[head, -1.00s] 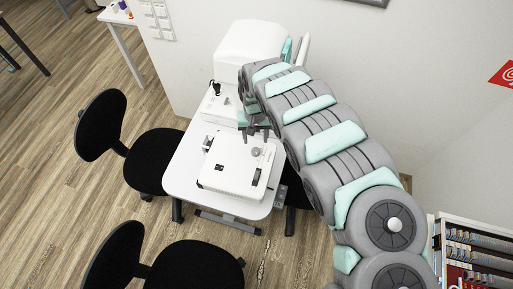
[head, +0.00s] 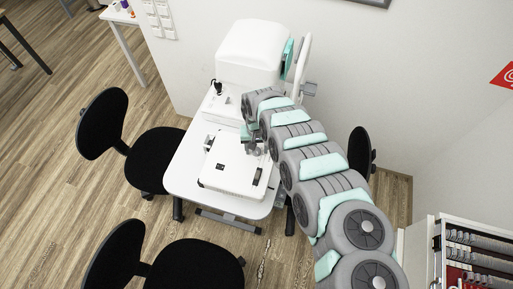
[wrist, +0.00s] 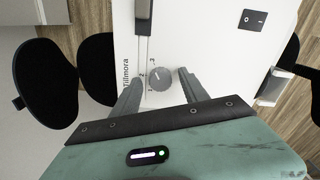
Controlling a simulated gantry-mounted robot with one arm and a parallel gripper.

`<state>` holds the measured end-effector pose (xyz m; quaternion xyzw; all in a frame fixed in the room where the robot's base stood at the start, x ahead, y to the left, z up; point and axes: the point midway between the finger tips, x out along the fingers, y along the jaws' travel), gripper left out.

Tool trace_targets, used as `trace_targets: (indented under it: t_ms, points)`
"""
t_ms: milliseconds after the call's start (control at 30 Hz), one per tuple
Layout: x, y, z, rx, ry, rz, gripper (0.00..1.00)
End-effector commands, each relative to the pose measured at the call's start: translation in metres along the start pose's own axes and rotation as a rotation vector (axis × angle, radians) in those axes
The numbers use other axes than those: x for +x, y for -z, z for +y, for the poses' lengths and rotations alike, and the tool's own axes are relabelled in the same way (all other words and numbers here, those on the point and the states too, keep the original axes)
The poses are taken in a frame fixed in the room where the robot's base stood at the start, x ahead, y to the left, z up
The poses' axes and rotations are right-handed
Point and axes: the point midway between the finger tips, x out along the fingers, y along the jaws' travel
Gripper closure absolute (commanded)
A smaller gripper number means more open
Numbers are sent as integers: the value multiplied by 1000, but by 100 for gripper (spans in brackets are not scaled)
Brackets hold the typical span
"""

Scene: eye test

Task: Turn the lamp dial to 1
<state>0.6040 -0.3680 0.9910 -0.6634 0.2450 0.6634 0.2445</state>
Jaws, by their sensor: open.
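The lamp unit is a flat white box (head: 228,172) marked "Tillmora", lying on a small white table. Its grey round dial (wrist: 158,79) shows in the wrist view with small numbers beside it; 2 and 3 are legible. I cannot tell clearly which number the dial points at. My gripper (wrist: 160,85) is open, with one finger on each side of the dial and a visible gap on both sides. In the head view my gripper (head: 256,148) is low over the far right part of the box, and it hides the dial.
The box also has a black switch (wrist: 253,19) and a dark slot (wrist: 144,14). A large white machine (head: 250,55) stands behind it on the table (head: 187,180). Black chairs (head: 152,160) stand at the left and front. A wall is close behind.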

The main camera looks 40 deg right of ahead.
Motion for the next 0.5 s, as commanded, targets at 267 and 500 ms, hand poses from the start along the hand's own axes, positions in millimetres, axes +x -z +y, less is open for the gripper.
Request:
trace_targets:
  t_ms: [267,500]
  points:
    - [0,0,0,0,0,0,61]
    - [0,0,0,0,1,0,81]
